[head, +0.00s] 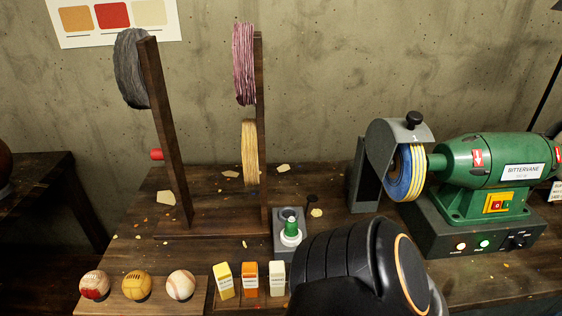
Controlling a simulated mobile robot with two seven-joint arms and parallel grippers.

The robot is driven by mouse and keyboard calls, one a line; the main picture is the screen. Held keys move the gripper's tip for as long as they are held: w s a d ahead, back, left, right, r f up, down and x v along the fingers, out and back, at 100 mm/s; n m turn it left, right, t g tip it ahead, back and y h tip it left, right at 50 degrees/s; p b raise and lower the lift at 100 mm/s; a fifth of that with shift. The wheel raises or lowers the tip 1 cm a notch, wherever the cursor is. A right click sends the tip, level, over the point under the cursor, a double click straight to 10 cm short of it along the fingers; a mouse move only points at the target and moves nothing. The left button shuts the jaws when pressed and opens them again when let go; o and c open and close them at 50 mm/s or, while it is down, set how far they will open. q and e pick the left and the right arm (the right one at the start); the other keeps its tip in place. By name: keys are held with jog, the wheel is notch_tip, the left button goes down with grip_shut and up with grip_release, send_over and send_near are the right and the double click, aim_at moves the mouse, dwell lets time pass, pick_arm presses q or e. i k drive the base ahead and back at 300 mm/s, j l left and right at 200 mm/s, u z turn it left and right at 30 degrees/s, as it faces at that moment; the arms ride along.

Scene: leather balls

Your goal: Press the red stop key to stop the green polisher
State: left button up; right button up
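The green polisher (492,165) stands at the right of the bench on a dark grey base. A small yellow switch plate (487,209) on its front carries a red stop key (495,205) with a green key (506,204) just to its right. On the base below, a green lamp (484,244) looks lit, beside a pale orange lamp (460,246) and a black knob (520,240). A blue and yellow buffing wheel sits at the left end; I cannot tell whether it turns. Neither of my grippers shows; a black arm link of mine fills the bottom middle.
A grey wheel guard (382,138) stands left of the polisher. A small device with a green top (291,226) is mid-bench. Three balls (137,285) and three small boxes (250,279) line the front left. Wooden posts (170,140) hold thread. My arm hides bench front.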

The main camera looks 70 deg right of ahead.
aim_at(496, 205)
jog(key=z, duration=3.75)
